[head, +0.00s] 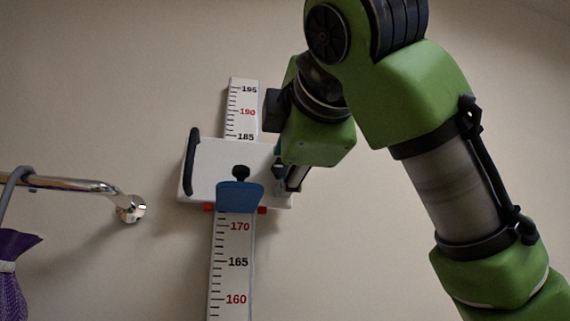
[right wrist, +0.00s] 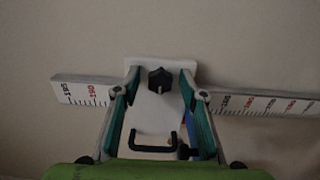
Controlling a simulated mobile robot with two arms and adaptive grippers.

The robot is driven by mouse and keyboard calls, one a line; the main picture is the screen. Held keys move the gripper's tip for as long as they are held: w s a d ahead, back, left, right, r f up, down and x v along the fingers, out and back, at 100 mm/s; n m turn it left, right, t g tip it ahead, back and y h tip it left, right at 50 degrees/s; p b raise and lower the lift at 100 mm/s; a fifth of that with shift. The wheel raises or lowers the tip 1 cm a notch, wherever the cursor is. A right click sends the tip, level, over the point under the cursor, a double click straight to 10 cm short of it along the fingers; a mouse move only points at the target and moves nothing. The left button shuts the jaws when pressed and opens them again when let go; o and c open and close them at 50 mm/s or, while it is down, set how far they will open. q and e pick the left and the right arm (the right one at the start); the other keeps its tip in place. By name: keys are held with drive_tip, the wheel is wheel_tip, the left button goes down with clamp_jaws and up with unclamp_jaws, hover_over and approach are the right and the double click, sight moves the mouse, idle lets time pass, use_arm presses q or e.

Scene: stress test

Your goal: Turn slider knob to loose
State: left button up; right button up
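A white slider (head: 205,172) sits across the vertical height ruler (head: 231,265) on the wall. In the right wrist view, a black star-shaped knob (right wrist: 160,80) stands on the slider's white plate (right wrist: 150,112). My right gripper (head: 287,176) is at the slider's right side. In the right wrist view the gripper (right wrist: 162,84) is open, one finger on each side of the star knob, with gaps showing; contact is not visible. My left gripper is not in view.
A black handle (head: 191,162) is on the slider's left end; it also shows between my fingers in the right wrist view (right wrist: 152,143). A chrome rail (head: 80,184) with a purple hanging item (head: 15,262) is at the left. Bare wall surrounds the ruler.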

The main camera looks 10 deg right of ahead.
drive_tip(key=s, duration=1.2)
